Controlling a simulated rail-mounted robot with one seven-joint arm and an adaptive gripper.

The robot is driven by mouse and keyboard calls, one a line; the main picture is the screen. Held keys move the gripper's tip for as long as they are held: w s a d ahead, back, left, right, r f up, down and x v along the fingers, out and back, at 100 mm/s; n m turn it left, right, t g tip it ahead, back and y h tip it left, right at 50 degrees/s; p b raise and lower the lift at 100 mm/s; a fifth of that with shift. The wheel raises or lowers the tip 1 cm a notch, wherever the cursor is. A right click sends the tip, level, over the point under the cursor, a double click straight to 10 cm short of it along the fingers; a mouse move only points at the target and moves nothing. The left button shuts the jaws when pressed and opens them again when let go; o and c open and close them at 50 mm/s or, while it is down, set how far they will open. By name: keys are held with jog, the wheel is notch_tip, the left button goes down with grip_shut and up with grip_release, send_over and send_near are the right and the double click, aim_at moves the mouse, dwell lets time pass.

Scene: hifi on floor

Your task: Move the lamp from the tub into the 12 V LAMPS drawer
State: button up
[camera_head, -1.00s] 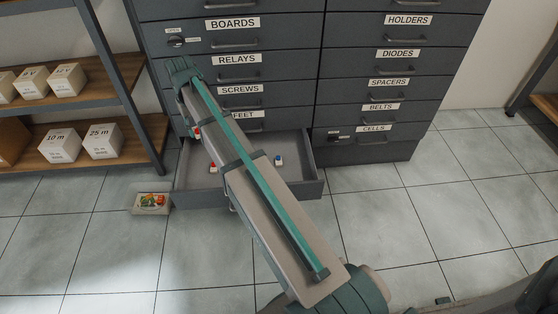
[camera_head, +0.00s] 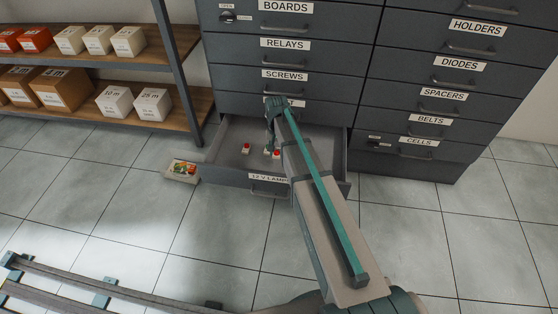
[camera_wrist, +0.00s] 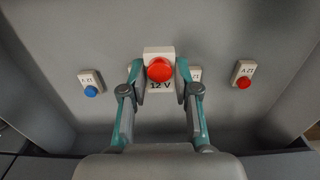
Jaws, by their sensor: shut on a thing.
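The 12 V LAMPS drawer (camera_head: 226,174) stands open at the bottom of the left cabinet column. My gripper (camera_wrist: 160,82) is shut on a white lamp with a red dome (camera_wrist: 160,69), marked 12 V. The lamp is inside the drawer's outline and looks larger than the lamps below; its exact height is unclear. In the head view the held lamp appears to be the red-topped one (camera_head: 276,153) beside my arm. The tub (camera_head: 181,180) is on the floor left of the drawer, with several coloured items in it.
A blue lamp (camera_wrist: 91,83) and a red lamp (camera_wrist: 244,74) lie on the drawer floor either side of my gripper. Another pale lamp (camera_wrist: 195,74) is partly hidden behind the right finger. Drawer walls are close around. Shelves with boxes (camera_head: 146,104) stand left.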

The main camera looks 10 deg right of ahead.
aim_at(277, 151)
jog(key=shift+f+b, duration=1.4)
jog(key=shift+f, duration=2.35)
jog(key=shift+f, duration=0.1)
jog(key=o, duration=0.9)
notch_tip(277, 151, up, 12)
jog(key=p, duration=0.5)
jog(key=shift+s, duration=0.15)
